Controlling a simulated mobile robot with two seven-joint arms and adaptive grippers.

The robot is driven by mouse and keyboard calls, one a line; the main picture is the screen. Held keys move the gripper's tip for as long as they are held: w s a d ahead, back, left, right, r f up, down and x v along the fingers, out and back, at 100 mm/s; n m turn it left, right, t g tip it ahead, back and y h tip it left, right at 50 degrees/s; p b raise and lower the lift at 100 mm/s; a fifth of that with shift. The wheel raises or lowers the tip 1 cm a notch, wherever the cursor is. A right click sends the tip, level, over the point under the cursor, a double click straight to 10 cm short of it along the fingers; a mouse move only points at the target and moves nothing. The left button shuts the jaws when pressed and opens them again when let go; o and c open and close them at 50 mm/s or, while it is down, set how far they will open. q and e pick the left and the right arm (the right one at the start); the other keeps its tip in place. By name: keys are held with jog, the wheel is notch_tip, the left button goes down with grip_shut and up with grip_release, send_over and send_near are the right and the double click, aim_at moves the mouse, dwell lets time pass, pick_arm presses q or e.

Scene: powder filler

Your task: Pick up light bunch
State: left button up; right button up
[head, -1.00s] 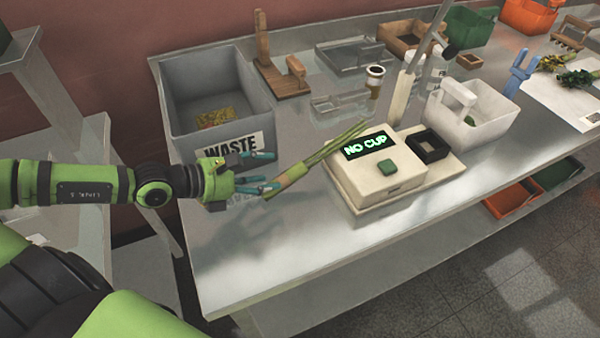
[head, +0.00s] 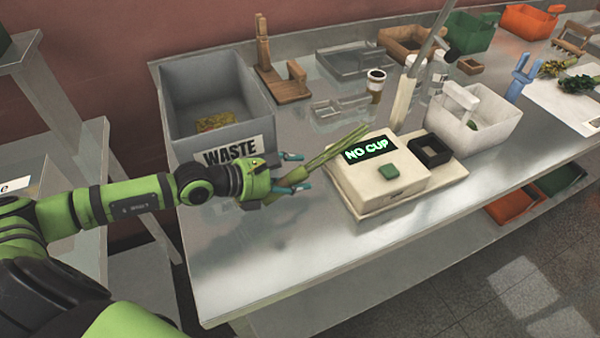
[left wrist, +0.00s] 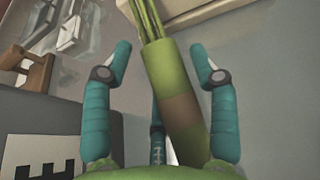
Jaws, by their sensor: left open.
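A bunch of light green stalks (head: 337,150) with a brown band lies slanted at the left side of the white scale. Its lower end is between the fingers of my left gripper (head: 292,171). In the left wrist view the bunch (left wrist: 168,75) runs between the teal fingers of the gripper (left wrist: 168,68), which are spread with gaps beside it. Whether a finger touches it, I cannot tell. Two more leafy bunches, one yellowish green (head: 556,66) and one dark green (head: 580,84), lie at the far right. My right gripper is not in view.
The white scale (head: 380,190) reads "NO CUP". A grey WASTE bin (head: 165,110) stands behind my left gripper. A slanted grey post, a white basket (head: 490,130) and a brown jar (head: 375,82) stand further right and back. The metal table's front left (head: 230,260) is clear.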

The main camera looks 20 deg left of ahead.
aim_at(341, 140)
pick_arm(q)
jog(key=c, duration=1)
jog(key=shift+r, duration=0.1)
jog(key=shift+r, duration=0.6)
notch_tip(341, 140, up, 2)
jog(key=shift+r, duration=0.2)
jog(key=w+d+r+b, duration=0.1)
jog(key=w+d+r, duration=0.1)
jog(key=w+d+r+b, duration=0.1)
jog(key=w+d+r, duration=0.1)
jog(key=w, duration=0.1)
jog(key=w+d+r+b, duration=0.1)
jog(key=w+d+r, duration=0.1)
jog(key=w, duration=0.1)
jog(key=shift+w+d+r, duration=0.1)
jog(key=shift+d+r, duration=0.1)
jog(key=shift+w+d+r+b, duration=0.35)
jog(key=shift+w, duration=0.15)
